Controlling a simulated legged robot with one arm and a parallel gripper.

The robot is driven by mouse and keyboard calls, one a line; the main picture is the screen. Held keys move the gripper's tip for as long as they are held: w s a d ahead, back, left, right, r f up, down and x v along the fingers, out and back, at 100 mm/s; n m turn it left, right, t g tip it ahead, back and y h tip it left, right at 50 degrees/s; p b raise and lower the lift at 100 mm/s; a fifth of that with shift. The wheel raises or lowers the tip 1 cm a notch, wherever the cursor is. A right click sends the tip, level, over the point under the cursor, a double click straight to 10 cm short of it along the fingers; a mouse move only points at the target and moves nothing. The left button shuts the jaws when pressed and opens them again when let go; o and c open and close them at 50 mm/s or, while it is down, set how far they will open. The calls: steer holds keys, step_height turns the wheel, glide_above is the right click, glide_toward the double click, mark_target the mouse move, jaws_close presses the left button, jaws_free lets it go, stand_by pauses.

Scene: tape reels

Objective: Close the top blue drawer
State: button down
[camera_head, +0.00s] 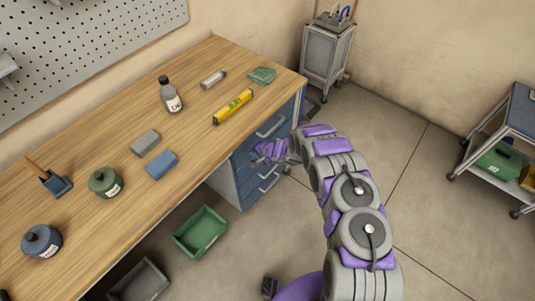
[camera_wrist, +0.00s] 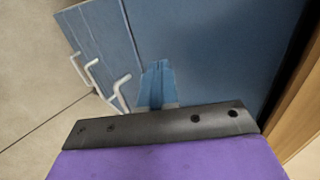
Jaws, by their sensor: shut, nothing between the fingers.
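The top blue drawer (camera_head: 286,116) is just under the right end of the wooden workbench in the head view, with a pale bar handle on its front. Whether it stands out or sits flush is hard to tell. Its blue front (camera_wrist: 215,45) fills much of the wrist view. My gripper (camera_head: 266,150) is shut and empty, in front of the drawer stack and below the top handle. Contact with the drawer front cannot be told. The lower drawers (camera_head: 258,185) have similar handles; my gripper hides part of the stack.
The workbench (camera_head: 105,230) holds a yellow level (camera_head: 232,106), bottle (camera_head: 170,97), jars and blocks. A green bin (camera_head: 201,232) and grey bin (camera_head: 140,280) stand on the floor below. A cart (camera_head: 505,150) is at right. The floor between is clear.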

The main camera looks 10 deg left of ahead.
steer(key=p+v, duration=0.1)
steer(key=v, duration=1)
steer(key=shift+s+d+f, duration=0.2)
steer(key=shift+d+f, duration=0.15)
steer(key=shift+d, duration=0.05)
